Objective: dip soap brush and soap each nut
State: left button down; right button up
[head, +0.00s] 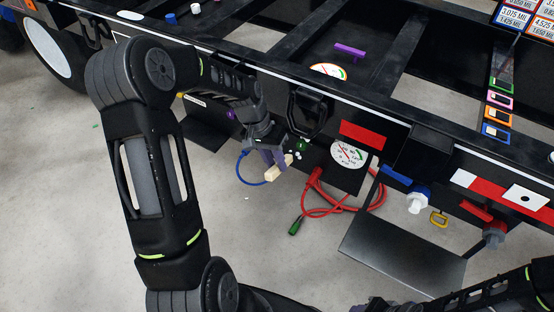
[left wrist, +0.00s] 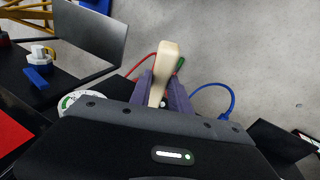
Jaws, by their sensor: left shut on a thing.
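My left gripper (head: 275,158) has purple fingers shut on a cream-coloured stick-like piece, likely the soap brush (head: 273,174), in front of the trailer frame. In the left wrist view the brush (left wrist: 165,62) stands out between the fingers (left wrist: 162,98); I cannot make out bristles. A white nut (head: 418,204) hangs under a blue lever, and it also shows in the left wrist view (left wrist: 40,52). Small white and green parts (head: 302,146) are beside the gripper. My right gripper (head: 382,305) is mostly cut off at the bottom edge.
Red cables (head: 318,210) with a green plug and a blue cable (head: 241,172) hang below the frame. A dark panel (head: 400,250) juts out right of them. A round gauge (head: 348,154) is on the frame. A white cup (head: 195,8) stands at the back.

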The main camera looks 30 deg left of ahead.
aim_at(267, 174)
pick_arm(q)
jog(key=shift+s+r+p, duration=0.25)
jog(key=shift+s+r, duration=0.05)
jog(key=shift+s, duration=0.55)
jog(key=shift+s+r+p, duration=0.2)
jog(key=shift+s+r, duration=0.05)
jog(key=shift+s, duration=0.55)
jog(key=shift+s+r+p, duration=0.25)
jog(key=shift+s+r, duration=0.05)
jog(key=shift+s, duration=0.55)
pick_arm(e)
jog(key=shift+r, duration=0.75)
